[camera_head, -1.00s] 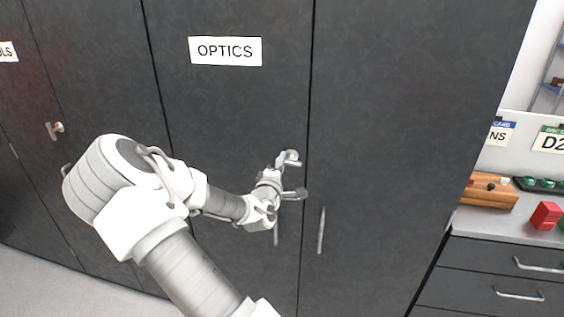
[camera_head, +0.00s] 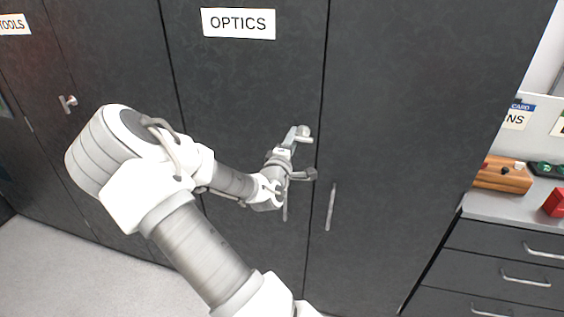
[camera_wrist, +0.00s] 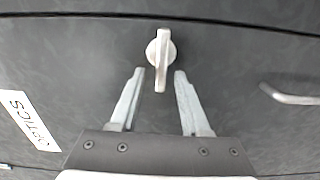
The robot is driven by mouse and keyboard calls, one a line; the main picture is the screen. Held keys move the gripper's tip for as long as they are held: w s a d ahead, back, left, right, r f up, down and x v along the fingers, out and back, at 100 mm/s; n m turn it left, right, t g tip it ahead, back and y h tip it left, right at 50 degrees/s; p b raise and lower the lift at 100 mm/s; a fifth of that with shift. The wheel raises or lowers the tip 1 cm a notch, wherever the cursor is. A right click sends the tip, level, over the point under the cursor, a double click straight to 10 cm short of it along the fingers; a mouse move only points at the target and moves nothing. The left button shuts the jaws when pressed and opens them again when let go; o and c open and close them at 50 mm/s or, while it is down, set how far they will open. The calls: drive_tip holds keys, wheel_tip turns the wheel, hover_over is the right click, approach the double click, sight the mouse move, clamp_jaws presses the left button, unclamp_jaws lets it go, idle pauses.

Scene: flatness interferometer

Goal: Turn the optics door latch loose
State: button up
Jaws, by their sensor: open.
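The optics door latch (camera_wrist: 161,58) is a pale metal knob with a short lever. In the wrist view its lever points down toward my gripper (camera_wrist: 160,75), and the lever's end lies between the two open fingertips, with a gap on both sides. In the head view my gripper (camera_head: 306,153) is at the right edge of the dark optics door (camera_head: 250,90), under its OPTICS label (camera_head: 238,23). There the latch cannot be told apart clearly from the fingers. The door is closed.
A vertical bar handle (camera_head: 285,207) is below my gripper on the optics door. Another handle (camera_head: 330,206) is on the door to the right. The tools door latch (camera_head: 68,103) is at the left. A drawer counter (camera_head: 505,207) stands at the right.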

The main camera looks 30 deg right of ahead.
drive_tip(key=p+v, duration=0.8)
drive_tip(key=v, duration=0.7)
drive_tip(key=shift+s+a+p, duration=0.2)
drive_tip(key=shift+s+p, duration=0.05)
drive_tip(key=shift+p, duration=0.1)
idle(0.3)
